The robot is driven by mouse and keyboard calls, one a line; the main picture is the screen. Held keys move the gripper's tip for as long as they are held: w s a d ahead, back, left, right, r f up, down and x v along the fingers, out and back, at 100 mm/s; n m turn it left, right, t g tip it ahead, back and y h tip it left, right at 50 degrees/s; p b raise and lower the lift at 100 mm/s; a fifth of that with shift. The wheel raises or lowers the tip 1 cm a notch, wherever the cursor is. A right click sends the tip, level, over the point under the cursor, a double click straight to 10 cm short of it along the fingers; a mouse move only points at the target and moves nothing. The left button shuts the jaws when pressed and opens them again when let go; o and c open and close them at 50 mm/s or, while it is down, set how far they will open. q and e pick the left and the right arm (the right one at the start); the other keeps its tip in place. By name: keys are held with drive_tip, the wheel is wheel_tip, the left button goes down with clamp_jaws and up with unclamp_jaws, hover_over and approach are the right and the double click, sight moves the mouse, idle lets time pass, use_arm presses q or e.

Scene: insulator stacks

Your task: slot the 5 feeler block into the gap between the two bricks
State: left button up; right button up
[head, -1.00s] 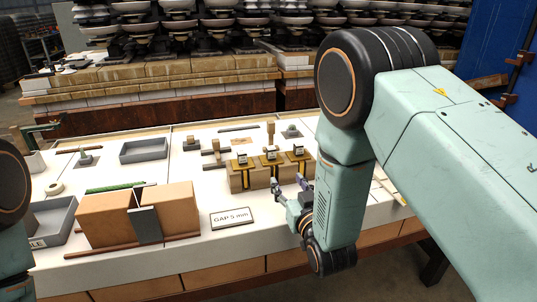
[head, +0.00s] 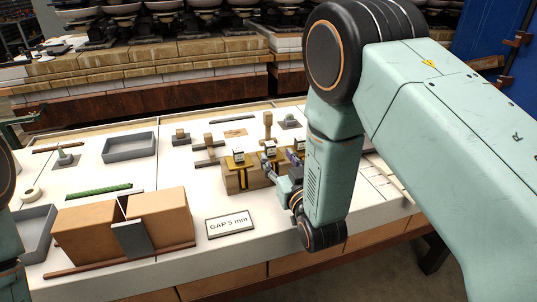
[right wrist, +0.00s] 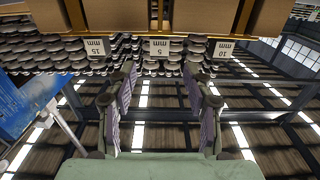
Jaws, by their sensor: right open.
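Two brown bricks, a left one (head: 84,234) and a right one (head: 161,213), stand side by side at the left of the table. A grey plate (head: 132,241) leans across the front of the narrow gap between them. Three labelled feeler blocks stand in a row at the table's middle. The 5 block, the middle one, shows its label (right wrist: 160,48) upside down in the right wrist view; my gripper partly hides it in the head view. My right gripper (right wrist: 162,98) is open and empty, its fingers either side of the 5 block's line, just short of it. My left gripper is out of view.
The 15 mm label (right wrist: 97,47) and 10 mm label (right wrist: 223,49) flank the middle one closely. A "GAP 5 mm" sign (head: 230,225) stands right of the bricks. A grey tray (head: 130,147) and a green rod (head: 99,190) lie behind them.

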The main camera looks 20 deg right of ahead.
sight(272, 149)
drive_tip(key=shift+w+a+r, duration=0.1)
drive_tip(key=shift+w, duration=0.2)
drive_tip(key=w, duration=0.2)
drive_tip(key=w+b, duration=0.1)
drive_tip(key=w, duration=0.2)
drive_tip(key=shift+w+f+b, duration=0.3)
drive_tip(key=shift+f, duration=0.05)
drive_tip(key=shift+w+r, duration=0.15)
drive_tip(key=shift+w, duration=0.4)
drive_tip(key=shift+c, duration=0.3)
drive_tip(key=shift+s, duration=0.15)
drive_tip(key=c, duration=0.5)
clamp_jaws()
